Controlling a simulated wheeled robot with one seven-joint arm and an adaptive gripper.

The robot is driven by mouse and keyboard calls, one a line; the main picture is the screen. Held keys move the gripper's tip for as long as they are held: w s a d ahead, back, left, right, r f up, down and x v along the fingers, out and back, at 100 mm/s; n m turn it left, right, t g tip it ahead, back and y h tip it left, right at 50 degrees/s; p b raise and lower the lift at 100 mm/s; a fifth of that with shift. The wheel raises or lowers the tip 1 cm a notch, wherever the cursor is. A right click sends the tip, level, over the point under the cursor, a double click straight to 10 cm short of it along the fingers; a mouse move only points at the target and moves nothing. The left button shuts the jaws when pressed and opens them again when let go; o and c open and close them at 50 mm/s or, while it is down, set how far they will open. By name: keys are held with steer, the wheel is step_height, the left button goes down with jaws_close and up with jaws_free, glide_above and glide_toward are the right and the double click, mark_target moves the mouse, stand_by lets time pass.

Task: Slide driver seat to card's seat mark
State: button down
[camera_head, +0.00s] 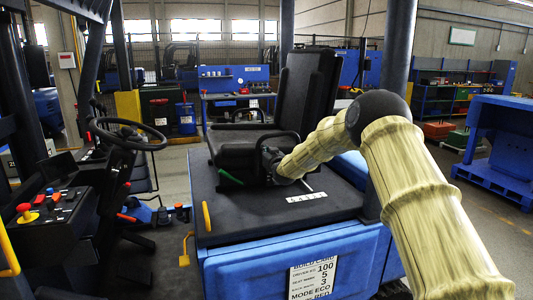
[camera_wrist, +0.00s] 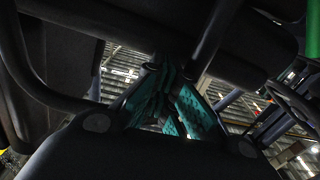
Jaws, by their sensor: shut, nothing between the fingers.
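The black driver seat (camera_head: 305,88) stands on the dark deck of the blue truck in the head view, with its backrest tilted back. My gripper (camera_wrist: 172,92) shows teal finger pads in the wrist view and is shut with nothing held. It is close to dark seat parts and bars; contact cannot be told. In the head view my arm reaches in from the right to the seat's front, and the fingertips are hidden there. A white card (camera_head: 313,278) on the blue front panel reads seat mark 5 and back mark 3. A small white scale strip (camera_head: 307,197) lies on the deck; its figures are too small to read.
A green lever (camera_head: 229,177) is at the seat's left front. A yellow lever (camera_head: 206,216) stands at the deck's left edge. The steering wheel (camera_head: 126,133) and a control console (camera_head: 62,207) are at left. A blue rack (camera_head: 500,150) is at right.

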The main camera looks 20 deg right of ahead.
mark_target(257, 152)
steer(key=shift+s+a, duration=0.1)
steer(key=shift+a, duration=0.4)
steer(key=shift+a, duration=0.2)
steer(key=shift+a, duration=0.75)
steer(key=shift+a+b, duration=0.3)
steer(key=shift+a, duration=0.05)
steer(key=shift+a+r, duration=0.1)
steer(key=shift+a, duration=0.4)
steer(key=a+b, duration=0.1)
steer(key=a, duration=0.6)
steer(key=shift+s, duration=0.15)
stand_by(1.9)
steer(key=shift+d, duration=0.2)
